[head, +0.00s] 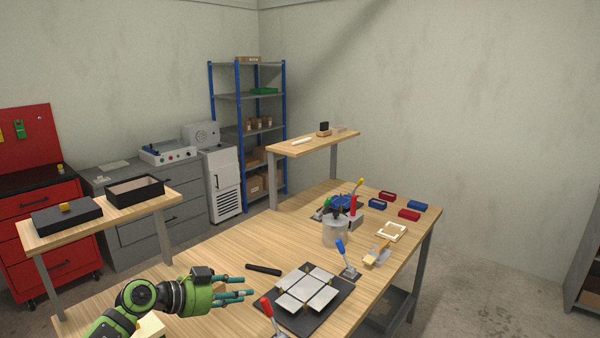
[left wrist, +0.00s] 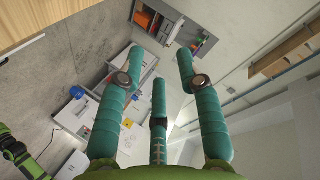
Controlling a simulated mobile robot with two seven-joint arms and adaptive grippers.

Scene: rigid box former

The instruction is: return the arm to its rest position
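My left arm comes in at the lower left of the head view, with green and black links. My left gripper (head: 248,287) is above the near part of the wooden workbench (head: 225,248), to the left of the black box-former plate (head: 274,320). Its teal fingers are apart and nothing is between them. In the left wrist view the gripper (left wrist: 162,75) also shows spread fingers with empty space between them. My right gripper does not show in either view.
Grey panels (head: 309,294) lie on the plate, with red-handled (head: 267,307) and blue-handled (head: 342,247) clamps beside it. A black bar (head: 263,269) lies behind the gripper. A side table (head: 110,216) stands left.

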